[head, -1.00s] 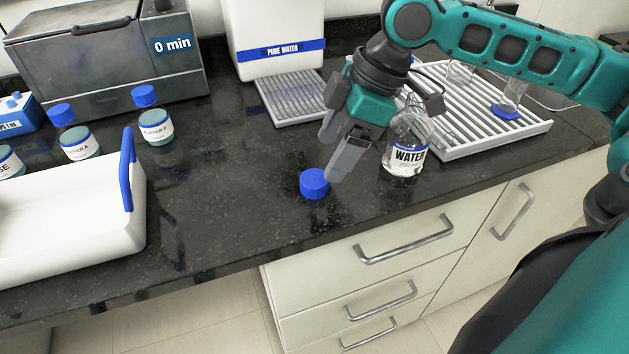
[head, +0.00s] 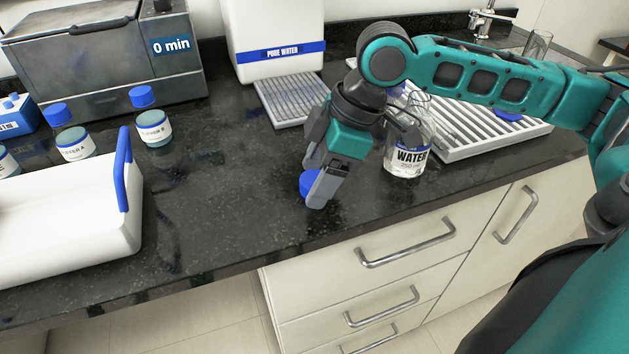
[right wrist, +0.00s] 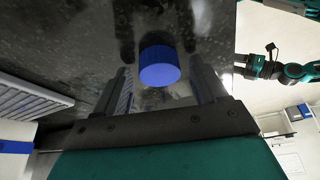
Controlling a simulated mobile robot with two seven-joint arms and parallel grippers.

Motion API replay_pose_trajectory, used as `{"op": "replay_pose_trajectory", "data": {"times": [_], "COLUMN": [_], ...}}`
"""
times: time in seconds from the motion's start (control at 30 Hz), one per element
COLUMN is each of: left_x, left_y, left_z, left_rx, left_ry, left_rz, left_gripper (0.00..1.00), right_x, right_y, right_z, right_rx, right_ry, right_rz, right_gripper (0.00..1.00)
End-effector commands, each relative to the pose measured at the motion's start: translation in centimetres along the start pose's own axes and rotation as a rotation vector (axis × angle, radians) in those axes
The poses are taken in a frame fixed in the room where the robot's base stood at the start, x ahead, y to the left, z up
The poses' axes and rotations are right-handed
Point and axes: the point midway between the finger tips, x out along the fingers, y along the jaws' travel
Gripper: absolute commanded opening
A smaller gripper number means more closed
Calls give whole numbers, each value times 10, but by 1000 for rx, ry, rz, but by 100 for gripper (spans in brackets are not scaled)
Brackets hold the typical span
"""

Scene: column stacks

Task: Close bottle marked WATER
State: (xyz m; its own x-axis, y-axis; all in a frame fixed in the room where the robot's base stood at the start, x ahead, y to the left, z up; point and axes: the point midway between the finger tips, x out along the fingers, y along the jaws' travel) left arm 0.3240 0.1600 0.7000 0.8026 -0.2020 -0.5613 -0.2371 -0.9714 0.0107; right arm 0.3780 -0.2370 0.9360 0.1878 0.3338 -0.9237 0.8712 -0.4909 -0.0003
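The clear glass bottle marked WATER (head: 405,162) stands upright on the dark counter, its upper part partly hidden by my right arm. A blue cap (head: 306,184) lies on the counter to its left. My right gripper (head: 315,186) points down at the cap, with its fingers open around it; one finger covers part of the cap in the head view. In the right wrist view the cap (right wrist: 160,66) shows between the two spread fingers, with gaps on both sides. A teal and dark arm, apparently my left, shows small at the right of that view; its finger state is unclear.
A drying rack (head: 480,135) stands right of the bottle. A PURE WATER dispenser (head: 275,35) with a drip grate (head: 290,98) is behind. A white tray with a blue handle (head: 124,168) and small capped bottles (head: 154,127) stand at left. The front counter left of the cap is clear.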

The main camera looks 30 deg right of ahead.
Motion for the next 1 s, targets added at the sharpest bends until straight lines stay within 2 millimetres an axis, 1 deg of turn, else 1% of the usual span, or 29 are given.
{"op": "replay_pose_trajectory", "data": {"times": [0.03,0.07,0.5,0.53,0.83,0.93,1.0], "left_x": [0,0,1,1,0,-2,-3], "left_y": [0,0,0,0,-1,-1,-2], "left_z": [0,0,0,0,-1,-3,-5], "left_rx": [1,1,1,1,1,2,3], "left_ry": [1,1,0,0,0,1,2], "left_rz": [0,0,-1,-1,-2,-3,-5], "left_gripper": [72,72,72,72,72,72,72], "right_x": [0,0,0,0,-3,-10,-19], "right_y": [0,0,0,0,0,0,1], "right_z": [0,0,0,0,-1,-5,-8], "right_rx": [0,0,0,0,0,0,-1], "right_ry": [0,0,0,0,0,2,2], "right_rz": [0,0,0,0,1,2,3], "right_gripper": [66,63,21,19,19,19,19]}}
